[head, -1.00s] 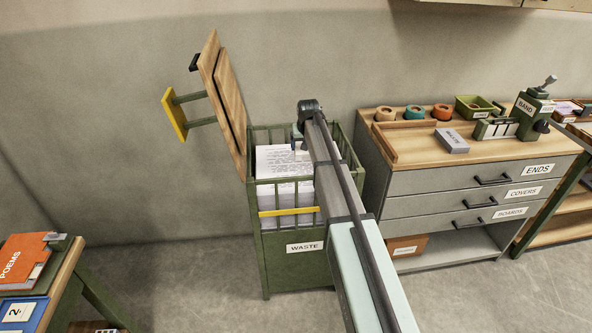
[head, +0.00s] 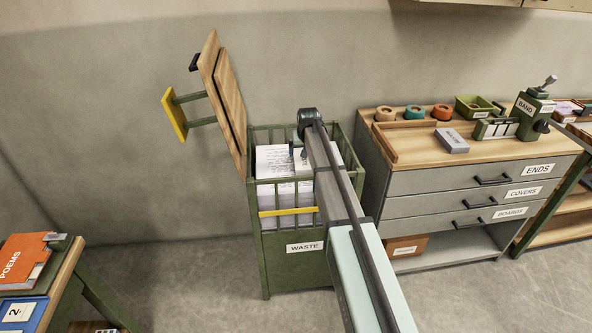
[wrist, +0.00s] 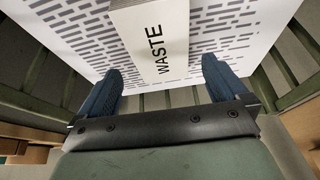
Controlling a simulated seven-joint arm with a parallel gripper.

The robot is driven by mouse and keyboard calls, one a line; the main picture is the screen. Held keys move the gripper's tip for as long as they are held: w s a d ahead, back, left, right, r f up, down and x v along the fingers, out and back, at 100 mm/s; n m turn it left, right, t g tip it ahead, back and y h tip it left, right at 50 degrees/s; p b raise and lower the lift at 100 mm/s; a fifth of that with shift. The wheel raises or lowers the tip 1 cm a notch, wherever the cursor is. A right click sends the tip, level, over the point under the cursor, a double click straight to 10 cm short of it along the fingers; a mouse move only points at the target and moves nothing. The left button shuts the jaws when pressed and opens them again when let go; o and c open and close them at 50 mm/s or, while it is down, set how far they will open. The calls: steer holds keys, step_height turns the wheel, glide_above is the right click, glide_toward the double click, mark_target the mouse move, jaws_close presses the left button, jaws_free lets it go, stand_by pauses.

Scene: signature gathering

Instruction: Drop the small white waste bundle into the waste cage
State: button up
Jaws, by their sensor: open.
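The white waste bundle (wrist: 155,42), labelled WASTE, lies over the printed sheets inside the waste cage in the wrist view. The green waste cage (head: 308,267) stands in the middle of the head view with its wooden lid (head: 228,100) swung up. My gripper (wrist: 162,82) is open, with one blue finger on each side of the bundle's near end and gaps between. In the head view my arm reaches over the cage and hides much of the gripper and bundle. I cannot tell whether the bundle touches the sheets below.
A stack of printed paper (head: 275,165) fills much of the cage. The cage's slatted sides surround my gripper. A drawer cabinet (head: 470,185) with tape rolls and a grey box (head: 451,140) stands close on the right. A table with books (head: 30,262) is at lower left.

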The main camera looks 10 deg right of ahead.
steer(key=v, duration=1.4)
steer(key=shift+w, duration=0.1)
